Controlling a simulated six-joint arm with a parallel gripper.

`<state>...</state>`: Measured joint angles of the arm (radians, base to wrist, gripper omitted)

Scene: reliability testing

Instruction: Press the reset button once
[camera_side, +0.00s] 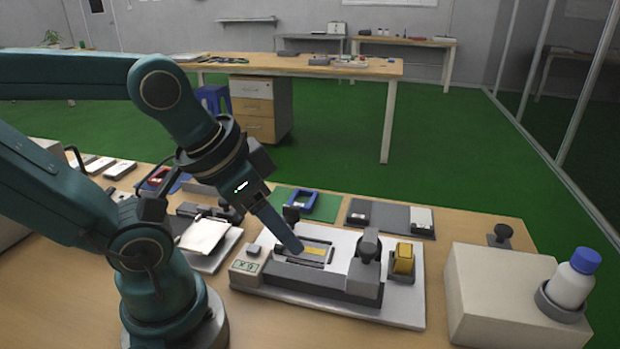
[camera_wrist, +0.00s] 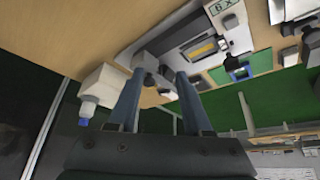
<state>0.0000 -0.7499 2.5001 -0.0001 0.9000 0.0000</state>
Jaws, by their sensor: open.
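My gripper (camera_side: 290,246) hangs over the white test fixture (camera_side: 400,310) in the side view, its blue-grey fingers pointing down and right. In the wrist view the two fingers of my gripper (camera_wrist: 160,74) are apart with nothing held. A dark clamp post (camera_side: 368,250) stands right of the fingers; in the wrist view it shows just beyond the fingertips. The fixture holds a framed yellow strip (camera_side: 316,250), and a marked label (camera_side: 244,267) sits at its left corner. I cannot tell which part is the reset button.
A yellow part (camera_side: 403,258) stands at the fixture's right. A blue frame (camera_side: 302,202) and a white pad (camera_side: 204,236) lie behind and left.

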